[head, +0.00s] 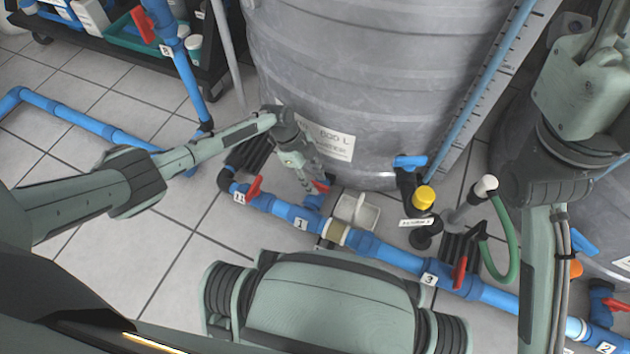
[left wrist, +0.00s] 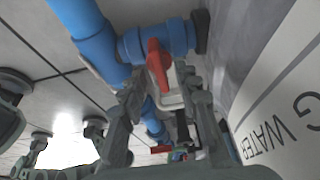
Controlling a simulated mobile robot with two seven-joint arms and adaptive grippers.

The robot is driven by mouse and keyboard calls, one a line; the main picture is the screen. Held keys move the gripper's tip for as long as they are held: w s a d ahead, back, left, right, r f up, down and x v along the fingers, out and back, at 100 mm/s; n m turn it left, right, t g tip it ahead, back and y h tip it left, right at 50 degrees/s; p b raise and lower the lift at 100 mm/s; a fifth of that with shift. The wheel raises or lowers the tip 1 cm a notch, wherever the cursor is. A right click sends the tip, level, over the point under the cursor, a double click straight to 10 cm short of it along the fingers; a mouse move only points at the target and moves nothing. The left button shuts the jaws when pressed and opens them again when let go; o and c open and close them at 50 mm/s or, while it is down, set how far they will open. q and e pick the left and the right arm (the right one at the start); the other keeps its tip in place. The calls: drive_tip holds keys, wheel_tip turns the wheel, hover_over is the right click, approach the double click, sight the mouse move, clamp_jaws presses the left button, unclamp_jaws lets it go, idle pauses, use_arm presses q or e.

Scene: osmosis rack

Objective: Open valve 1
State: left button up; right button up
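The label "1" (head: 301,224) sits on the blue pipe in front of the grey tank. A red valve handle (head: 321,186) shows just behind it, close to the tank's foot and partly hidden by my left gripper (head: 312,182). In the left wrist view this red handle (left wrist: 158,66) stands on a blue valve body (left wrist: 180,38). My left gripper (left wrist: 164,92) is open, its fingers apart on either side of the handle's line. I cannot tell whether they touch it. My right arm shows at the right; its gripper does not.
The large grey tank (head: 370,75) stands right behind the valve. Other red handles are near label "11" (head: 254,188) and label "3" (head: 460,273). A white box (head: 356,212) and a black valve with a yellow cap (head: 423,197) stand close by.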

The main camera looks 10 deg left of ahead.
use_arm(q)
drive_tip(key=shift+f, duration=0.1)
clamp_jaws()
